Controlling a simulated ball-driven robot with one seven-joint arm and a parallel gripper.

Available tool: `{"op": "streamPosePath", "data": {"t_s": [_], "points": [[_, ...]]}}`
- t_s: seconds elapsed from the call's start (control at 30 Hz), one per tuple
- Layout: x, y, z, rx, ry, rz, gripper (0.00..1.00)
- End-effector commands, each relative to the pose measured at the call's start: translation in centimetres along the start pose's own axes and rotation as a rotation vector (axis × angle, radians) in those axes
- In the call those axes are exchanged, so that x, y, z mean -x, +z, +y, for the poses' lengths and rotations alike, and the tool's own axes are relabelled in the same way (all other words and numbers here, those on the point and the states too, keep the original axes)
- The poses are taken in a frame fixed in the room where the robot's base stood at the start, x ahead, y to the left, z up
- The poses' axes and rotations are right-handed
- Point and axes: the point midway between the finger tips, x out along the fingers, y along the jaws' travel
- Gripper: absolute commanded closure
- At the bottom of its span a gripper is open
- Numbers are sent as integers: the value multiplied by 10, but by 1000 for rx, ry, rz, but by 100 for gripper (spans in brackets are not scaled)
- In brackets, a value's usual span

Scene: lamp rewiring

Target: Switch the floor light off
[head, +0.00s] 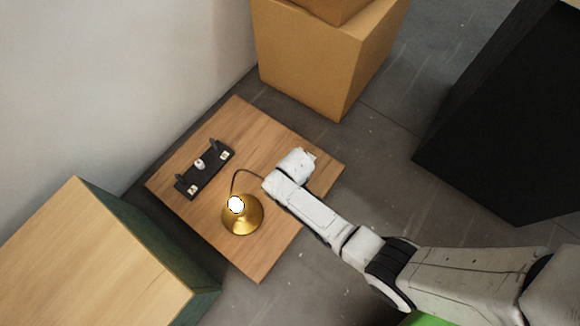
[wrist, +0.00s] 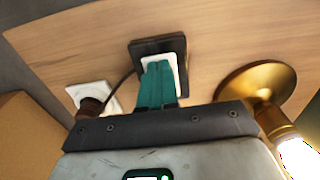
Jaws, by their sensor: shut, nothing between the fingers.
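The gold floor lamp (head: 241,215) stands on a wooden board, and its bulb (head: 236,204) glows white. The lamp's gold base (wrist: 257,88) and lit bulb (wrist: 297,155) also show at the right of the wrist view. A white rocker switch (wrist: 175,68) in a dark square frame (wrist: 146,47) sits on the board in the wrist view. My gripper (wrist: 159,65) is shut and empty, its teal fingertips over the switch. I cannot tell whether they touch it. The fingers hide part of the switch. In the head view my arm covers the switch.
A dark cable runs from the switch to a brown plug (wrist: 91,106) at a white socket (wrist: 97,93). A black holder (head: 205,172) stands on the wooden board (head: 240,120). Cardboard boxes (head: 305,75), a wood-topped cabinet (head: 85,265) and a black block (head: 490,120) surround it.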

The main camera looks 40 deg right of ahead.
Motion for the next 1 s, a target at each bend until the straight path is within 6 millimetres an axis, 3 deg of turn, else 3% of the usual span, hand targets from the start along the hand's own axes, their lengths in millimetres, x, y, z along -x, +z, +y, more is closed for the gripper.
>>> {"op": "streamPosePath", "data": {"t_s": [0.27,1.0], "points": [[4,0,0,0,0,0,100],[56,0,0,0,0,-1,100]]}}
